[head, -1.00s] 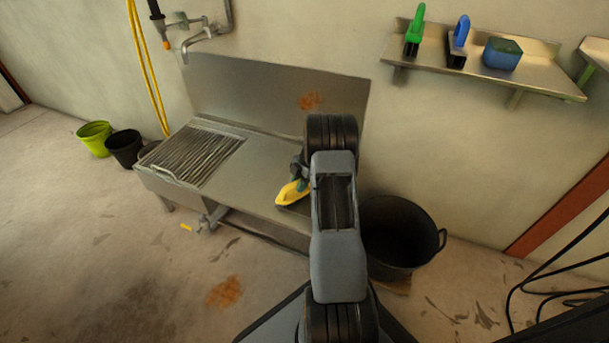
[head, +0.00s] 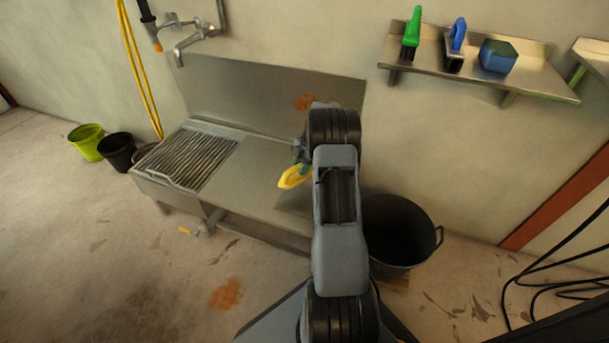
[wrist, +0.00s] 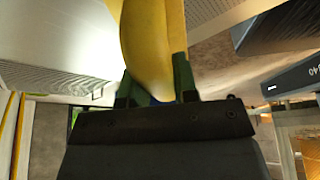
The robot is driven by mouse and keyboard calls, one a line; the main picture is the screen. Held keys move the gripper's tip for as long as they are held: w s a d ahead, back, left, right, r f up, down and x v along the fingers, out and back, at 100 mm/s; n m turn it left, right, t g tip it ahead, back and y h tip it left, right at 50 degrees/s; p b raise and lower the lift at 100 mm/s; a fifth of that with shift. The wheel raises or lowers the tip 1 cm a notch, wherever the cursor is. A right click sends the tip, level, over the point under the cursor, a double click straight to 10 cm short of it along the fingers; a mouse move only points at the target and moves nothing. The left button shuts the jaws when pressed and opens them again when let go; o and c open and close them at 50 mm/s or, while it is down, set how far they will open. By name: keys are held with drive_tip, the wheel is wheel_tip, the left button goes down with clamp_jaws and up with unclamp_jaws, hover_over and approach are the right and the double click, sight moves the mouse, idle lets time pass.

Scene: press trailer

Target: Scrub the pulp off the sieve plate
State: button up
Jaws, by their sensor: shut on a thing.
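My gripper (head: 299,162) is shut on a yellow tool (head: 293,178), held above the right part of the steel sink bench. In the wrist view the yellow tool (wrist: 155,45) sits between the two green fingers of my gripper (wrist: 156,82); a bit of blue shows at its base. I cannot tell its working face. A ribbed metal grate (head: 194,158) lies at the bench's left end. I cannot tell for sure which surface is the sieve plate. No pulp shows clearly on the grate. My arm hides the bench's right end.
Orange-brown stains mark the backsplash (head: 304,101) and floor (head: 225,294). A wall shelf (head: 540,82) holds a green brush (head: 411,36), a blue brush (head: 456,45) and a blue sponge-like block (head: 498,56). A black tub (head: 402,240) stands right of the bench.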

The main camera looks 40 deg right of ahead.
drive_tip(key=shift+r+p, duration=0.55)
drive_tip(key=shift+r, duration=0.8)
